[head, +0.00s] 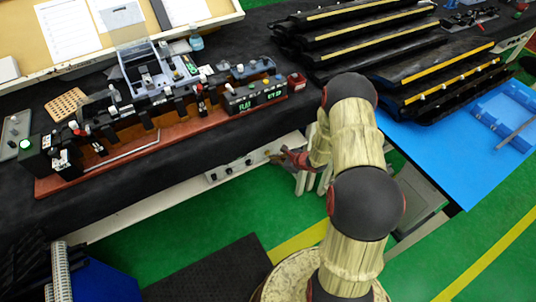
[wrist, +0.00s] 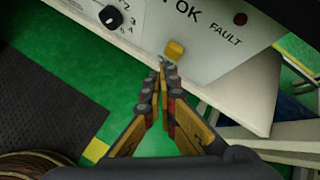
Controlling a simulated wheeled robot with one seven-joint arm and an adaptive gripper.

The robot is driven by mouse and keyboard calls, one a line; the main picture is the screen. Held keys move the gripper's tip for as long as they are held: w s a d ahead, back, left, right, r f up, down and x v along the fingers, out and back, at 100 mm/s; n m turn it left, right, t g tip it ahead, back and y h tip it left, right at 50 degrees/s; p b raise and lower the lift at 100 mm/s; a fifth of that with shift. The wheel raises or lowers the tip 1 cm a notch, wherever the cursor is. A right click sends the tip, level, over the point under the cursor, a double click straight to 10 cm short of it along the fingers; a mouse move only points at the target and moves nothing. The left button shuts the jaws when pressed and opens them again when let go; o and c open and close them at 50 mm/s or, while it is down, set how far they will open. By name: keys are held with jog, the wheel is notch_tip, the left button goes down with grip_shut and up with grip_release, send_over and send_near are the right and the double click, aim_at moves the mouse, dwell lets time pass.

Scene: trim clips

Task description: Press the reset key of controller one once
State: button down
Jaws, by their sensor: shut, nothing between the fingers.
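A pale controller panel (head: 228,170) sits under the front edge of the black table, and its face shows close up in the wrist view (wrist: 215,65). It bears a yellow key (wrist: 175,49) below the letters "OK" and beside the word "FAULT". No reset label or controller number is readable. My gripper (wrist: 166,66) is shut and empty, its fingertips just below the yellow key in the picture. I cannot tell whether they touch it. In the head view my gripper (head: 275,154) is at the panel's right part, partly hidden by my arm.
A black knob (wrist: 111,17) and a dark red lamp (wrist: 240,19) are on the panel. Above, the black table (head: 220,140) carries a red-brown fixture (head: 125,150) and black trim strips (head: 350,40). A blue mat (head: 450,150) lies right. Green floor is open below the panel.

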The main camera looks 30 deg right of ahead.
jog(key=shift+w, duration=0.1)
dwell(0.3)
jog(key=shift+w, duration=0.35)
jog(key=shift+w+b, duration=0.45)
jog(key=shift+b, duration=0.05)
dwell(0.7)
jog(key=shift+s, duration=0.85)
jog(key=shift+s, duration=0.1)
jog(key=s, duration=0.4)
jog(key=shift+s+b, duration=0.4)
jog(key=shift+r, duration=0.1)
dwell(0.7)
